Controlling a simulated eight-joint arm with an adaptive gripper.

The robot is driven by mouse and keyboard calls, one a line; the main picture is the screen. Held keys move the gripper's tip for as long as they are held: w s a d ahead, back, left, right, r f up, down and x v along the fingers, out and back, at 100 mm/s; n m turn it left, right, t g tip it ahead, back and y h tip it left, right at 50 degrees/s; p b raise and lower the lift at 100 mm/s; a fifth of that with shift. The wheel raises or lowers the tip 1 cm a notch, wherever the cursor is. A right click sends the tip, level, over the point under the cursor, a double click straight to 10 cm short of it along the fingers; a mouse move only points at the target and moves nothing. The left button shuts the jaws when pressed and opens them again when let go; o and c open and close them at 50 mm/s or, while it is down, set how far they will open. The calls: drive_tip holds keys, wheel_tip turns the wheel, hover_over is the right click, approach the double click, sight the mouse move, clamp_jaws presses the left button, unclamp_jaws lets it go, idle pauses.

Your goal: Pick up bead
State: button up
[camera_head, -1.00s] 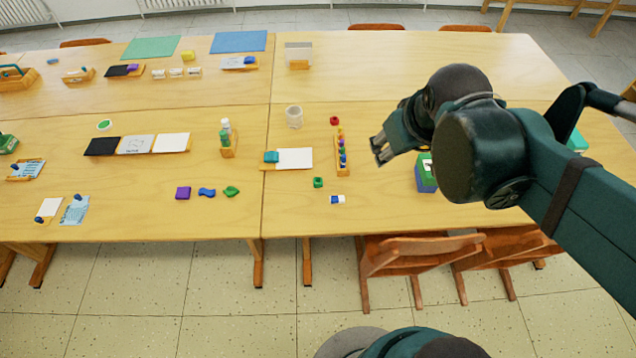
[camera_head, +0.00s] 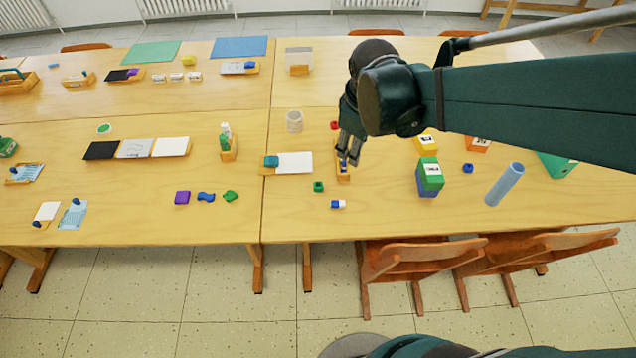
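My gripper (camera_head: 348,161) points down over the narrow wooden bead holder (camera_head: 343,177), at the front middle of the tables. Its two fingers look apart, with a small gap between them. A blue bead (camera_head: 343,168) shows at the fingertips; I cannot tell whether they touch it. My gripper hides the rest of the holder's row. Small loose pieces that may be beads lie nearby: a red one (camera_head: 334,126) behind, a green one (camera_head: 318,187) in front to the left, and a blue one (camera_head: 468,168) to the right.
A blue-and-white block (camera_head: 338,204) lies near the front edge. Chairs (camera_head: 420,258) stand in front.

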drive_tip(key=w+a+f+n+g, duration=0.2)
drive_tip(key=w+a+f+n, duration=0.35)
drive_tip(key=f, duration=0.35)
drive_tip(key=n+h+b, duration=0.1)
drive_tip(key=n+h, duration=0.1)
drive_tip(key=n, duration=0.1)
approach(318, 183)
drive_tip(key=shift+d+f+g, duration=0.15)
drive_tip(key=shift+d+g, duration=0.15)
drive_tip(key=shift+g, duration=0.1)
drive_tip(key=shift+f, duration=0.1)
drive_tip(key=shift+d+f+b, duration=0.15)
drive_tip(key=shift+f+b, duration=0.3)
drive_tip(key=shift+f, duration=0.85)
drive_tip(key=shift+f, duration=0.1)
drive_tip(key=shift+d+f+b, duration=0.2)
drive_tip(key=shift+f+b, duration=0.2)
drive_tip(key=shift+f, duration=0.8)
drive_tip(key=shift+d+f+b, duration=0.2)
drive_tip(key=shift+f+b, duration=0.2)
drive_tip(key=shift+f, duration=0.85)
drive_tip(key=shift+c, duration=0.7)
drive_tip(key=c, duration=0.6)
